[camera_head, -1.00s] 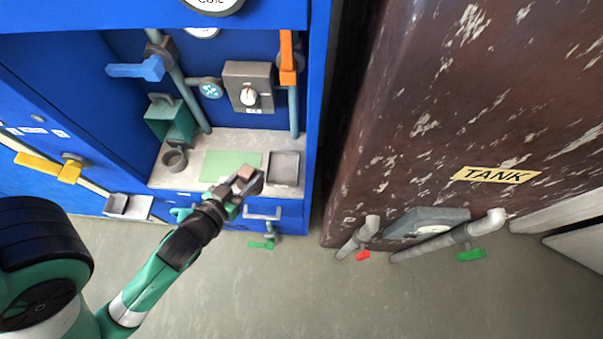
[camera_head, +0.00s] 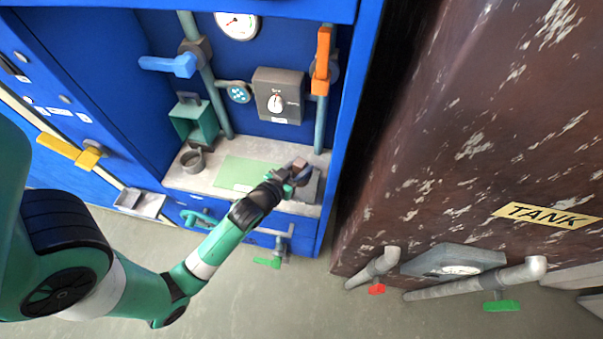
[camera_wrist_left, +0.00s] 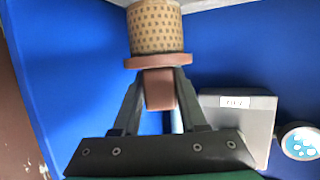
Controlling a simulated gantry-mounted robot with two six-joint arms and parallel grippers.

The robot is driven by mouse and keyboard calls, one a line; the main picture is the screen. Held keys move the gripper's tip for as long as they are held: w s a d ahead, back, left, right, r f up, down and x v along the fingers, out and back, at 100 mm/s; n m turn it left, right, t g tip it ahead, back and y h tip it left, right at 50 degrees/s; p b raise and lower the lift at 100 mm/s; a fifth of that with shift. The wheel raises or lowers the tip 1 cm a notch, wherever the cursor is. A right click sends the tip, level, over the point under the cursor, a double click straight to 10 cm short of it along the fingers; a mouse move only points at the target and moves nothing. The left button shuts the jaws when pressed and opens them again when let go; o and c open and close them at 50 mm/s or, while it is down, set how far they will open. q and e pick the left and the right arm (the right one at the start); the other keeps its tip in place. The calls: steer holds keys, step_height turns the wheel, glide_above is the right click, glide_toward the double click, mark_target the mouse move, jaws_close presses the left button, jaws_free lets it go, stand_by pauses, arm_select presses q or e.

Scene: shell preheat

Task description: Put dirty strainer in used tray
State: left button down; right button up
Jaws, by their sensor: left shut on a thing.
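My left gripper (camera_head: 292,176) is shut on the strainer. In the left wrist view the strainer (camera_wrist_left: 155,28) is a tan mesh cylinder with a reddish-brown flange and a brown grip between my gripper's fingers (camera_wrist_left: 160,92). In the head view only its small brown part (camera_head: 300,164) shows; the mesh is hidden. The gripper is over a grey tray (camera_head: 311,194) at the right end of the shelf and partly covers it. The height of the strainer above the tray is unclear. No label reading "used" is legible. My right gripper is not in view.
The shelf also carries a green mat (camera_head: 246,171) and a grey cup (camera_head: 193,161). Behind are a grey dial box (camera_head: 278,96), pipes and an orange handle (camera_head: 322,68). A second small tray (camera_head: 150,206) sits lower left. The rusty tank (camera_head: 470,130) stands right.

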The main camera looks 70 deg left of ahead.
arm_select(q)
steer(key=shift+w+a+f+b, duration=0.15)
steer(key=shift+f+b, duration=0.5)
steer(key=shift+f, duration=0.4)
steer(key=shift+w+f+b, duration=0.1)
steer(key=shift+f+b, duration=0.5)
steer(key=shift+f, duration=0.45)
steer(key=shift+c, duration=2.2)
jaws_free()
steer(key=shift+r, duration=0.1)
steer(key=shift+r, duration=0.15)
steer(key=shift+s+d+r+p, duration=0.15)
steer(key=shift+s+d+p, duration=0.1)
steer(key=shift+p, duration=0.1)
steer(key=p+v, duration=0.2)
steer(key=v, duration=0.9)
steer(key=shift+s, duration=0.15)
